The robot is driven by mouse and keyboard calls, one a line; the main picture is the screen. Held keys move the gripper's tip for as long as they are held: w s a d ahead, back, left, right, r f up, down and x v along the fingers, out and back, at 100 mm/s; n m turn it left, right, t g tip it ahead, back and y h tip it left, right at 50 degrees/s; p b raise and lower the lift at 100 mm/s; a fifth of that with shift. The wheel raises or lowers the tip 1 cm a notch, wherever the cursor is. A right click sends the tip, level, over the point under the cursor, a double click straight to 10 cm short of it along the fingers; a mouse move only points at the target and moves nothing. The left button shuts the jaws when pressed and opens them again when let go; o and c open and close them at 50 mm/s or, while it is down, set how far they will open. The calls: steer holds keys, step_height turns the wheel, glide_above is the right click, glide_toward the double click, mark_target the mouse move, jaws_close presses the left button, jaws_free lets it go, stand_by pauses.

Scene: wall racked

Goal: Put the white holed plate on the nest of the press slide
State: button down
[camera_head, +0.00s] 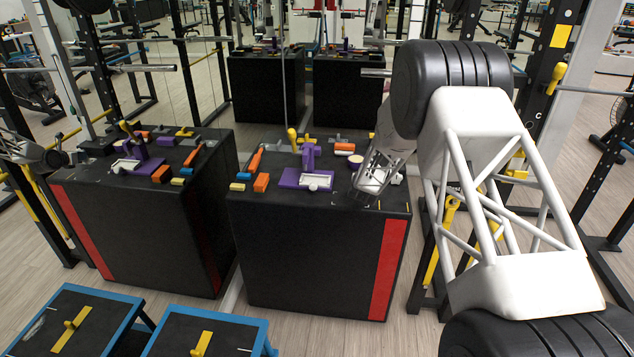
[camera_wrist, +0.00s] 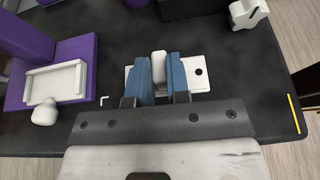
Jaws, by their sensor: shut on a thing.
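The white holed plate (camera_wrist: 202,82) shows in the wrist view with a dark hole on its right part and a pale upright grip piece (camera_wrist: 159,66). My gripper (camera_wrist: 160,72) has its blue fingers shut on that piece. In the head view my gripper (camera_head: 367,198) is low over the right front of the black block; the plate cannot be made out there. I cannot tell if the plate touches the block. The nest (camera_wrist: 55,83) is a white rimmed tray on the purple press slide (camera_wrist: 17,92), left of the plate and empty. It also shows in the head view (camera_head: 317,181).
The purple press (camera_head: 309,155) stands behind the nest. A white knob (camera_wrist: 45,112) sits at the nest's front edge. Orange (camera_head: 261,183) and yellow (camera_head: 237,187) blocks lie left of the slide. A white part (camera_wrist: 247,13) lies at the far right. Black surface between plate and nest is mostly clear.

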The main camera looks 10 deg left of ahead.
steer(key=shift+w+a+f, duration=0.1)
steer(key=shift+w+a, duration=0.4)
steer(key=shift+w, duration=0.3)
steer(key=shift+w+a, duration=0.45)
steer(key=shift+w, duration=0.3)
glide_above(323, 183)
steer(key=shift+d, duration=0.2)
steer(key=shift+a, duration=0.25)
steer(key=shift+a+f, duration=0.3)
steer(key=shift+a, duration=0.55)
steer(key=shift+a+f, duration=0.25)
steer(key=shift+a, duration=0.55)
steer(key=shift+f, duration=0.2)
steer(key=shift+f, duration=0.15)
